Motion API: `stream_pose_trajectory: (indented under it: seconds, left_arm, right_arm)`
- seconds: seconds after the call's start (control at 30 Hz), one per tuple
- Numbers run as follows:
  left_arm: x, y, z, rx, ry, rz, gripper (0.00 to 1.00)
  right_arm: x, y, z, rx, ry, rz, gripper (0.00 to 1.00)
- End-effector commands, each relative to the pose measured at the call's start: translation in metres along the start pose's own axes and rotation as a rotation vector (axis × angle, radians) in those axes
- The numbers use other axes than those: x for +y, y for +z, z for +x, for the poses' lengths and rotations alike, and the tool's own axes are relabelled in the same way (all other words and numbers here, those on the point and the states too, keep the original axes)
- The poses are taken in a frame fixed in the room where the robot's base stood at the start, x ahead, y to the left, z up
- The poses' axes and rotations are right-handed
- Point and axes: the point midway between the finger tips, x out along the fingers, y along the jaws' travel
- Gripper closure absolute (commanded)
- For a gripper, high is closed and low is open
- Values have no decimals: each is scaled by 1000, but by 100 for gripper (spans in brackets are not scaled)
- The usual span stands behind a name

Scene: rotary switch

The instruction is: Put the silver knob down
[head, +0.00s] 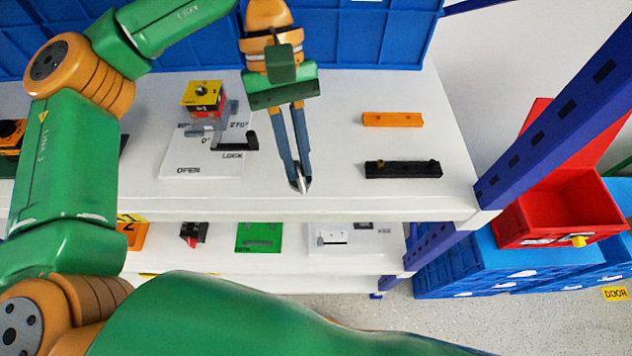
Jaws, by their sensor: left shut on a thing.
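My left gripper (299,180) points down over the front part of the white shelf top, right of the switch plate. Its two long fingers are shut on the silver knob (297,185), a small grey piece mostly hidden between the tips. I cannot tell whether the knob touches the shelf. The rotary switch (205,105), with a yellow and red top and a grey body, stands on a white plate (185,165) marked OPEN and LOCK. A black handle (237,145) sticks out at its right. My right gripper is not in view.
An orange bar (392,120) and a black bar (403,169) lie on the white shelf (330,150) to the right. Blue crates (370,40) stand behind. A blue post (560,110) rises at the right. The shelf between gripper and bars is clear.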

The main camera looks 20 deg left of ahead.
Motion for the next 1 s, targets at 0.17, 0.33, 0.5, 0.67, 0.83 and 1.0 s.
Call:
stream_pose_trajectory:
  seconds: [0.17, 0.33, 0.5, 0.67, 0.83, 1.0]
  left_arm:
    - [11, 18, -4, 2, 97, -190, 100]
    - [19, 43, -10, 3, 215, -428, 100]
    - [20, 80, -12, 6, 379, -755, 100]
    - [15, 108, -12, 6, 497, -1009, 100]
    - [12, 114, -14, 0, 544, -1126, 100]
    - [9, 65, -19, -5, 541, -1149, 100]
  right_arm:
    - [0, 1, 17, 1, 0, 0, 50]
    - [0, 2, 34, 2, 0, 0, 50]
    - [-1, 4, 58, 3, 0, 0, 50]
    - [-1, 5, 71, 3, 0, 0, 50]
    - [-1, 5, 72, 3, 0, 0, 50]
    - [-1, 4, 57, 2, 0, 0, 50]
